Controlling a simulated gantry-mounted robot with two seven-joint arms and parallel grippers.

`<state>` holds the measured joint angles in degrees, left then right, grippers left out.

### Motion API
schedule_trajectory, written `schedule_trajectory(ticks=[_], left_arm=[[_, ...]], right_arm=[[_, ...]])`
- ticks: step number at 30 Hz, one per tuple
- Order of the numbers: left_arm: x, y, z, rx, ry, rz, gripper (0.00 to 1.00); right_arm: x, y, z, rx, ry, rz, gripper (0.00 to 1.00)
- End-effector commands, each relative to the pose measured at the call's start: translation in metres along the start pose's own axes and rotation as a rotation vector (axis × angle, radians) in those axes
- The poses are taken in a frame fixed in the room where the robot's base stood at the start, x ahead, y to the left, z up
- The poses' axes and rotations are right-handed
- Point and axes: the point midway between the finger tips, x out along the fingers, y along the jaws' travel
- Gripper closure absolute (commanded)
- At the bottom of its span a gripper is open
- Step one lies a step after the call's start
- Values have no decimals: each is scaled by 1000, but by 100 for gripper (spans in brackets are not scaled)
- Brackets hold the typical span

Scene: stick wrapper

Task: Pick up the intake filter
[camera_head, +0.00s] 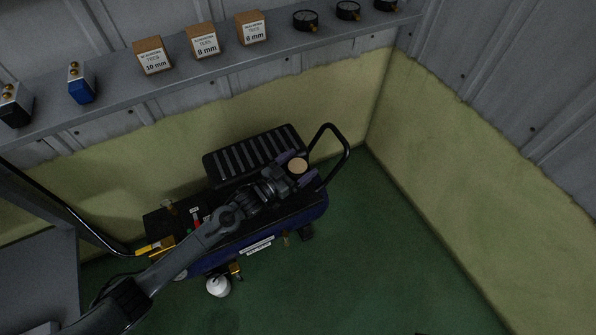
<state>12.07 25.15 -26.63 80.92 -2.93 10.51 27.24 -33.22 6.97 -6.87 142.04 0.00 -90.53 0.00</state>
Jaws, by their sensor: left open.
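My left gripper (295,171) reaches in from the lower left, over the right end of the dark blue air compressor (312,210). Its jaws are open, with purple-grey fingers on two sides of a round tan-topped piece (298,165), which looks like the intake filter. The piece lies between or just beyond the fingertips; I cannot tell whether a finger touches it. My arm and wrist hide much of the compressor's top. My right gripper is not in view.
A black handle (346,150) loops up close to the right of the gripper. A black ribbed cover (253,151) lies behind it. A shelf (115,108) along the wall holds boxes and gauges. Green floor (385,265) is clear at right.

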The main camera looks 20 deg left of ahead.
Motion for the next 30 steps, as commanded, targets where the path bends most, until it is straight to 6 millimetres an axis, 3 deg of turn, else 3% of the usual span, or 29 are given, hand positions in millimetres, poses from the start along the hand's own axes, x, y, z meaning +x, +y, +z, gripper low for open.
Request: schedule_trajectory(ticks=[5,16,30], left_arm=[[0,0,0,0,0,0,7],[0,0,0,0,0,0,62],[0,0,-12,0,1,0,63]], right_arm=[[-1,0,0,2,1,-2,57],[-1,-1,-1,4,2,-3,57],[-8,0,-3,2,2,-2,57]])
